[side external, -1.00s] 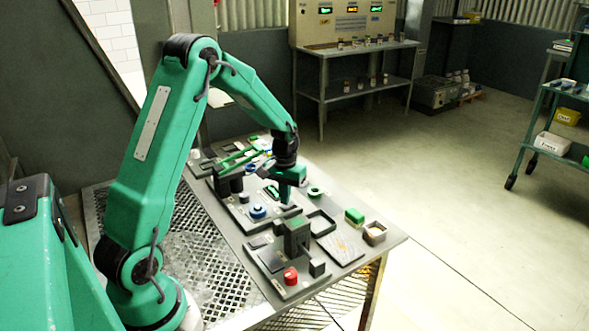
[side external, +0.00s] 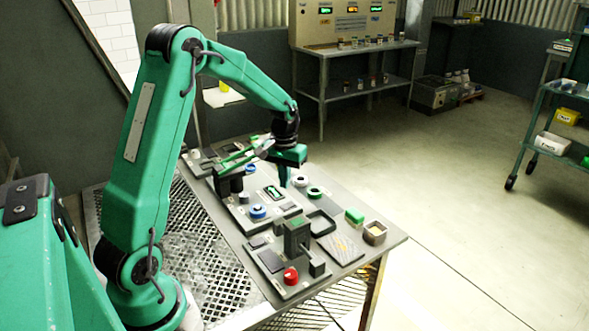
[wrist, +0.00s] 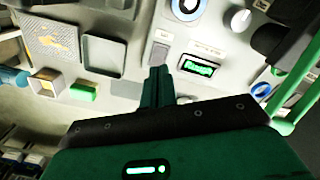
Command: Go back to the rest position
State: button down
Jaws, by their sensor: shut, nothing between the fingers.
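My gripper (side external: 284,180) is shut and empty, held above the workbench (side external: 225,228) near its middle. In the wrist view its closed fingers (wrist: 162,85) point toward the board, beside a lit green display (wrist: 198,67). The arm is bent, with the upper link upright and the forearm sloping down to the right. A gap shows between the fingertips and the bench devices.
The bench holds a blue round knob (side external: 258,211), a red button (side external: 291,276), a grey upright block (side external: 297,238), a green block (side external: 354,215) and a small open box (side external: 375,233). A dark tray (side external: 320,223) lies near. Open floor is to the right.

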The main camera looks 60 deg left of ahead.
jog(key=shift+r, duration=0.3)
jog(key=s+d+r+m+t, duration=0.3)
jog(key=s+d+r, duration=0.4)
jog(key=d+r, duration=0.45)
jog(key=s+d+r+m+t, duration=0.2)
jog(key=s+d, duration=0.5)
jog(key=s, duration=0.5)
jog(key=shift+r+m+t, duration=0.3)
jog(key=shift+r+m, duration=0.2)
jog(key=shift+r, duration=0.15)
